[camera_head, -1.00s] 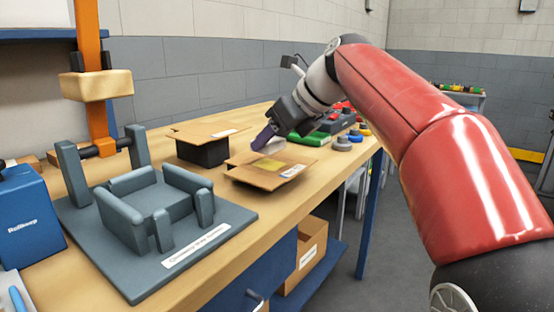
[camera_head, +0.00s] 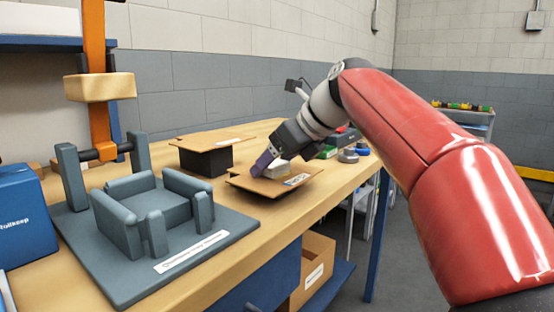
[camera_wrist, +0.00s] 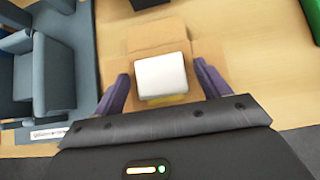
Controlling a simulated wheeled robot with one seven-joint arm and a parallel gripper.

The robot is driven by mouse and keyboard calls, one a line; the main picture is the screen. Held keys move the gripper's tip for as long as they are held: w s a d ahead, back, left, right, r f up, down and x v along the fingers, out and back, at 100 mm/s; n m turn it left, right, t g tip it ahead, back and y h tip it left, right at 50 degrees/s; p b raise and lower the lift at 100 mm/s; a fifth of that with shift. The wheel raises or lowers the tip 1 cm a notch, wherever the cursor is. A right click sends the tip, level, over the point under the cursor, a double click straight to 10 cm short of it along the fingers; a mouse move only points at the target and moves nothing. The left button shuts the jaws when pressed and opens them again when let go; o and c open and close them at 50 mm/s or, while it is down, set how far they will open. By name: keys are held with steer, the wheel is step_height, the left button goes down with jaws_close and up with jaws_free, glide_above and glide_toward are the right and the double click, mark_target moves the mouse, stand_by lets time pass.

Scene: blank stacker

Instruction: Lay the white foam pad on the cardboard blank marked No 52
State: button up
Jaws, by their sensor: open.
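The white foam pad (camera_head: 277,169) lies on the nearer cardboard blank (camera_head: 258,184), and it also shows in the wrist view (camera_wrist: 161,76). In the wrist view a yellow patch (camera_wrist: 165,101) on the blank shows along the pad's near edge. The blank has a white label (camera_head: 296,180), too small to read. My gripper (camera_head: 264,163) is low over this blank. In the wrist view its purple fingers stand open on either side of the pad, with a gap at each side. The pad's underside is hidden.
Another cardboard blank (camera_head: 212,138) rests on a black block (camera_head: 206,161) behind. A grey jig (camera_head: 150,225) with upright posts fills the left. Green and blue items (camera_head: 328,151) stand beyond my gripper. The bench's right edge is close to the nearer blank.

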steer(key=shift+r, duration=0.25)
steer(key=p+v, duration=0.2)
steer(key=v, duration=1)
steer(key=shift+p, duration=0.4)
steer(key=shift+f, duration=0.1)
steer(key=s+d+f+n+h, duration=0.2)
steer(key=s+f+n, duration=0.5)
steer(key=f, duration=0.4)
steer(key=s+d+f+n+h, duration=0.2)
steer(key=s+d+f+n, duration=0.1)
steer(key=s+f+n, duration=0.4)
steer(key=s+d+f+n+h, duration=0.3)
steer(key=s+f+n, duration=0.4)
steer(key=f+n, duration=0.4)
step_height(320, 180, down, 4)
steer(key=shift+f+n, duration=0.1)
steer(key=shift+n, duration=0.2)
